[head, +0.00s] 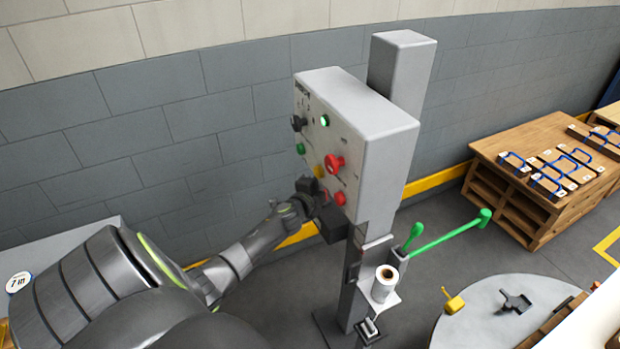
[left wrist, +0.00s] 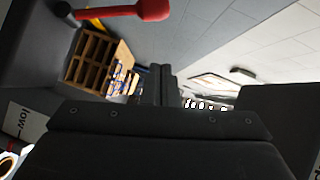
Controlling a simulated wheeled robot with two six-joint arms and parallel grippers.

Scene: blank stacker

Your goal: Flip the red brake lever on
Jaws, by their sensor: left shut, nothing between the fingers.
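A grey control box (head: 365,120) stands on a post and carries knobs and buttons on its left face. A red knob (head: 334,162) is at its middle, with another red rounded part (head: 340,198) lower down. My left gripper (head: 334,222) is at the lower part of this face, beside the red parts; its fingertips are hard to make out there. In the left wrist view a red lever (left wrist: 120,12) with a rounded end lies across the top left, apart from my shut, empty left gripper (left wrist: 160,78). I cannot tell which red part in the head view it is. My right gripper is not in view.
Green levers (head: 450,235) stick out to the right below the box. A round table (head: 480,320) and a wooden pallet stack (head: 520,150) stand at the right. Open floor lies between.

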